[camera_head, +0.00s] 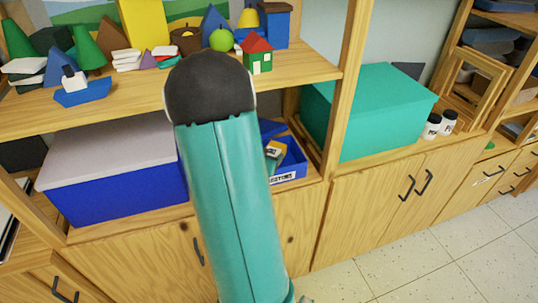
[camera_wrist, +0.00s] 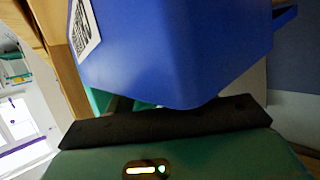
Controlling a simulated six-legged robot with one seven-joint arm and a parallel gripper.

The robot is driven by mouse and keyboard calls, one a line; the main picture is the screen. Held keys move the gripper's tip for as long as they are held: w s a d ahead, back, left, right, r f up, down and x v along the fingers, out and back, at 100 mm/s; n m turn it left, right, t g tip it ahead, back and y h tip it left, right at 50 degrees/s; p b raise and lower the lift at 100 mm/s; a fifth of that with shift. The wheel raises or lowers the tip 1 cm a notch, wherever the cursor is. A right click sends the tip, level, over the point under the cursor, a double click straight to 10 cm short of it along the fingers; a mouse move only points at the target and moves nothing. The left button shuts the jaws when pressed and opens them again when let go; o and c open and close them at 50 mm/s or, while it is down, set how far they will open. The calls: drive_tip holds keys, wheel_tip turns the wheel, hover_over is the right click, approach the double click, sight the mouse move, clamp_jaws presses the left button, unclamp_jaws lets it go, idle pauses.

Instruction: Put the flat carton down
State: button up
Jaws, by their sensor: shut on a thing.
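My gripper (camera_wrist: 150,106) shows in the wrist view as a dark bar on a teal body, with its fingertips mostly hidden behind a blue tray (camera_wrist: 180,50). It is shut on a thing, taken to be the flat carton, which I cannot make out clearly. A pale flat patch (camera_wrist: 248,86) shows beside the tray's lower right edge; I cannot tell whether it is the carton. In the head view my arm covers the gripper. The labelled blue tray (camera_head: 290,170) stands right of my arm on the lower shelf, with small boxes (camera_head: 274,149) in it.
A blue box with a grey lid (camera_head: 112,195) stands left of my arm, and a teal box (camera_head: 368,120) stands right of the shelf post (camera_head: 347,85). Toy blocks fill the upper shelf (camera_head: 310,68). The floor (camera_head: 450,265) is clear at right.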

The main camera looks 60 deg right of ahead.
drive_tip(key=shift+f, duration=0.5)
drive_tip(key=o, duration=1.5)
drive_tip(key=shift+r, duration=0.2)
drive_tip(key=v, duration=1.2)
drive_tip(key=shift+r, duration=0.35)
